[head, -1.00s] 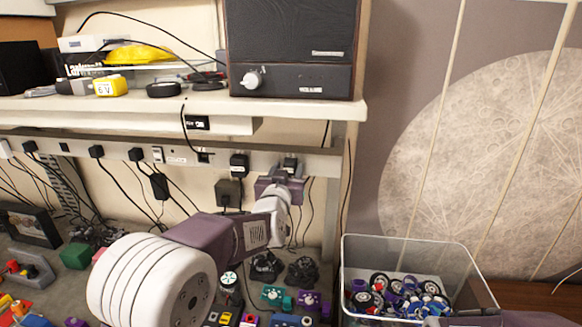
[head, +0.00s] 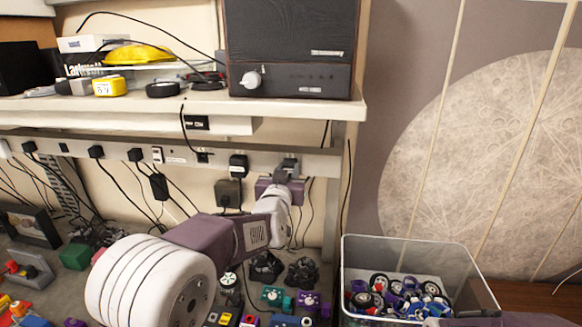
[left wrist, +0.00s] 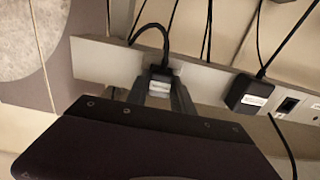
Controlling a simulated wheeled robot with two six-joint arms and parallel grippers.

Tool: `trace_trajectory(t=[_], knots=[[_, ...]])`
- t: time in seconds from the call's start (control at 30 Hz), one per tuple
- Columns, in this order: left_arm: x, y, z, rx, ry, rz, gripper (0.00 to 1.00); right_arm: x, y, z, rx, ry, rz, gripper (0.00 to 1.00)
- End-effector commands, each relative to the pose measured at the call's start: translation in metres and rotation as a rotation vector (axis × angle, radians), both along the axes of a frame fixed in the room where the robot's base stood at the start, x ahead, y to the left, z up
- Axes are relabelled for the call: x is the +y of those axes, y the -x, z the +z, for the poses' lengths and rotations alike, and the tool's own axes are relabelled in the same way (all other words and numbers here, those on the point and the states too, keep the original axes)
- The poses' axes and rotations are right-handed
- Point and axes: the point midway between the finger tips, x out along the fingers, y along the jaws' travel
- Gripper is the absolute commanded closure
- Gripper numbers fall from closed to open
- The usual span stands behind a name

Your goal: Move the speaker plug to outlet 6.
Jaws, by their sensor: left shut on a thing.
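My left gripper (head: 284,178) is at the right end of the grey outlet strip (head: 330,158), which runs under the shelf. In the left wrist view it is shut on a black plug (left wrist: 160,84) with a white label, and a black cable loops up from the plug. The plug is against or just in front of the strip; I cannot tell whether it is seated. Outlet numbers are too small to read, so I cannot tell which is outlet 6. A bare outlet (left wrist: 289,104) shows beyond a black adapter (left wrist: 248,92).
Other black plugs (head: 96,152) sit along the strip, with cables hanging below. A large black speaker (head: 290,50) stands on the shelf above. A clear bin (head: 408,244) of small parts stands at the right, and loose parts crowd the bench below.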

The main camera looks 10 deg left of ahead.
Motion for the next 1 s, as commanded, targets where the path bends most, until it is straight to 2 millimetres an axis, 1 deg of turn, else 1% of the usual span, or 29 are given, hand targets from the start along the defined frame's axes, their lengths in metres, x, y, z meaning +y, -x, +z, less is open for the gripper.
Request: trace_trajectory(t=[0.8, 1.0], knots=[[0.0, 0.02, 0.0, 0.0, 0.0, 0.0, 1.0, 0.0, 0.0, -0.009, 0.0, 0.0, 0.0, 1.0], [0.0, 0.021, 0.0, 0.0, 0.0, 0.0, 1.0, 0.0, 0.0, -0.009, 0.0, 0.0, 0.0, 1.0]])
